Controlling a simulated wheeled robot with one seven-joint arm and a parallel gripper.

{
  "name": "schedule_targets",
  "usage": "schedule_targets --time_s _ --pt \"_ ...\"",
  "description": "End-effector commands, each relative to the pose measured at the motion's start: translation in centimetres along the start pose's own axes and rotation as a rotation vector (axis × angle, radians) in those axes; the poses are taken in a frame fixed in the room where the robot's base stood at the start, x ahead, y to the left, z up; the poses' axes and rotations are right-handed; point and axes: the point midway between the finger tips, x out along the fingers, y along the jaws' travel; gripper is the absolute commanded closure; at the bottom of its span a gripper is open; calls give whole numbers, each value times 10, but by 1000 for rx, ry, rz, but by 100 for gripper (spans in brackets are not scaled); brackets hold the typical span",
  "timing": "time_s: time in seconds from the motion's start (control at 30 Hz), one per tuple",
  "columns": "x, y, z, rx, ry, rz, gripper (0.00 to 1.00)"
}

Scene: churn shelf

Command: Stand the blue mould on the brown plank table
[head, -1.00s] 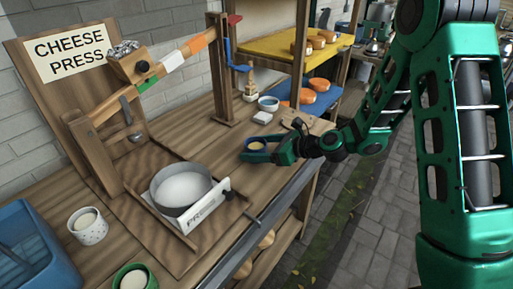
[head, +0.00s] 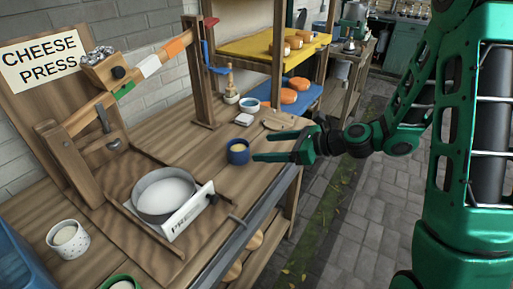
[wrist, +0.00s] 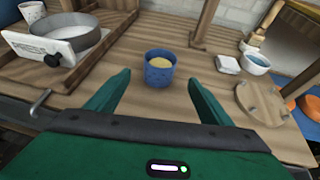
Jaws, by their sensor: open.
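The blue mould (head: 238,152) stands upright on the brown plank table (head: 212,172), with a pale yellow filling showing at its top. It also shows in the wrist view (wrist: 160,68), ahead of and between the fingers. My gripper (head: 256,156) is open, and its fingertips point at the mould from the right in the head view. The fingers look clear of the mould, with a small gap. Nothing is between the fingers.
A cheese press with a grey metal pan (head: 165,194) stands left of the mould. A white spotted cup (head: 68,240) and a green mould (head: 122,283) are nearer. A blue-white bowl (head: 249,104), white block (head: 244,119) and wooden board (head: 283,121) lie behind. Shelves (head: 272,47) hold orange cheeses.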

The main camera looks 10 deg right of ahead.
Motion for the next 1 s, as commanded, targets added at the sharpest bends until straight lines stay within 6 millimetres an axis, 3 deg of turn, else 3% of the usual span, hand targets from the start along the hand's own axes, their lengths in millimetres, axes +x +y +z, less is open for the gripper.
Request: schedule_targets --time_s 0.37,0.57,0.77,1.0 --pt "-10 0 0 -5 1 0 26" --pt "-28 6 -13 -222 109 22 26" --pt "-92 10 -53 -687 390 130 26" --pt "-205 18 -94 -1096 711 364 26"
